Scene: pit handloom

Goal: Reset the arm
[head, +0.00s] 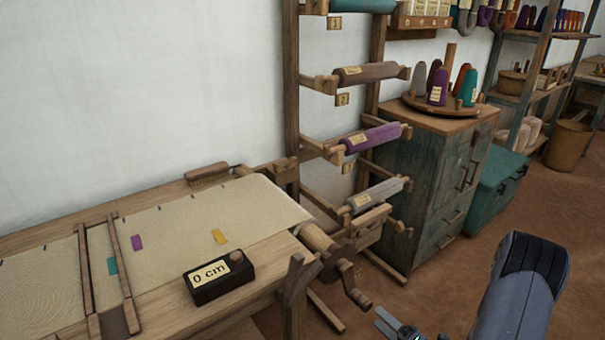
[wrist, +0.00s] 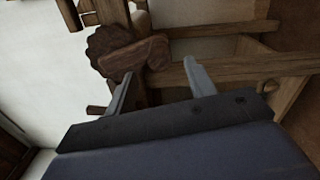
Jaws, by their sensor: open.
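My gripper (head: 398,330) is at the bottom of the head view, only partly in frame, just in front of the loom's wooden crank handle (head: 355,288). In the wrist view my gripper (wrist: 160,85) shows two grey fingers spread apart with nothing held between them. A dark, round toothed wooden wheel (wrist: 110,48) and wooden beams of the loom (wrist: 240,75) lie beyond the fingers. Whether a finger touches the wood, I cannot tell.
A rack (head: 291,100) holds several yarn rolls. A cabinet (head: 425,160) and teal chest (head: 495,188) stand behind. Brown floor (head: 440,285) is clear at right.

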